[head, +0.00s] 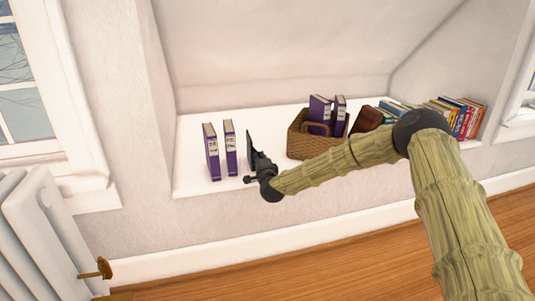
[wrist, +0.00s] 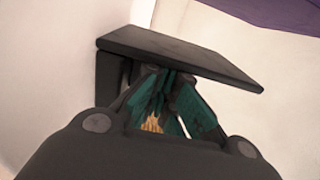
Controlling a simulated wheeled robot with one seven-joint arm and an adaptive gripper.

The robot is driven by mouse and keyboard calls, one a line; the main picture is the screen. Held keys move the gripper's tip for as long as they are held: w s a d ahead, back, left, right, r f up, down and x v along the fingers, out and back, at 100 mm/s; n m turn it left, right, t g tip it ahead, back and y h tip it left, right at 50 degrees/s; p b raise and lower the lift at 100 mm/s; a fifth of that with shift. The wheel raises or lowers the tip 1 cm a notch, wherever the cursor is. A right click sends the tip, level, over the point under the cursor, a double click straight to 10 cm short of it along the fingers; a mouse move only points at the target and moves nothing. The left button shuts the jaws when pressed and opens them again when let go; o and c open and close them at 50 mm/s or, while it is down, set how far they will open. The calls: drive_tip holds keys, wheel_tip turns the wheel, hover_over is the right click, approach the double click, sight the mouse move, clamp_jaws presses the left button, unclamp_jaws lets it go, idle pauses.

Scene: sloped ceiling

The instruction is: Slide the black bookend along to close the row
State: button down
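The black bookend (head: 251,149) stands upright on the white ledge, to the right of two upright purple books (head: 211,155) (head: 230,148). There is a gap between it and the nearer book. My gripper (head: 258,168) is low at the bookend's right side, with the arm coming in from the right. In the wrist view the bookend (wrist: 185,58) crosses above my gripper (wrist: 169,79). The teal fingers converge to nearly touching tips, close against the bookend. The exact contact at the tips is hidden in shadow.
A wicker basket (head: 301,144) with purple books stands right of the bookend, behind my arm. A brown object (head: 367,119) and a row of coloured books (head: 457,117) are farther right. The ledge front (head: 205,187) is clear. A radiator (head: 40,235) is at lower left.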

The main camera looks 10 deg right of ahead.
sight(251, 160)
drive_tip(key=shift+a, duration=1.25)
drive_tip(key=shift+a, duration=0.35)
drive_tip(key=shift+a, duration=0.65)
drive_tip(key=shift+a, duration=0.35)
drive_tip(key=shift+s+a, duration=0.1)
drive_tip(key=shift+a, duration=0.9)
drive_tip(key=shift+a, duration=0.35)
drive_tip(key=shift+a, duration=0.6)
drive_tip(key=shift+a, duration=0.5)
drive_tip(key=shift+s+a, duration=0.1)
drive_tip(key=shift+a, duration=0.75)
